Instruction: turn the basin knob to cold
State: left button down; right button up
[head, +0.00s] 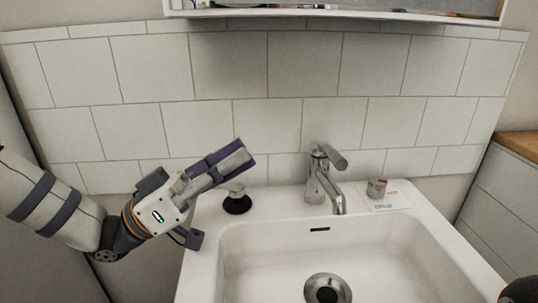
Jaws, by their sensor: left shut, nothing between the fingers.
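The basin knob (376,188) is a small metal knob with a red mark on its top. It stands on the right of the sink's back ledge, on a white label card (390,203) with small red and blue print, too small to read. My left gripper (238,158) is shut and empty. It is over the left end of the ledge, left of the faucet and well apart from the knob.
The metal faucet (322,178) stands between my left gripper and the knob. A dark-based metal piece (237,203) is just below the gripper. The white basin (270,262) has a drain (327,289). A tiled wall (300,66) closes off the back.

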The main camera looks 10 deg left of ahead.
aim_at(375, 188)
jog(key=k+l, duration=0.25)
jog(key=k, duration=0.25)
jog(key=k+l, duration=0.2)
jog(key=k, duration=0.25)
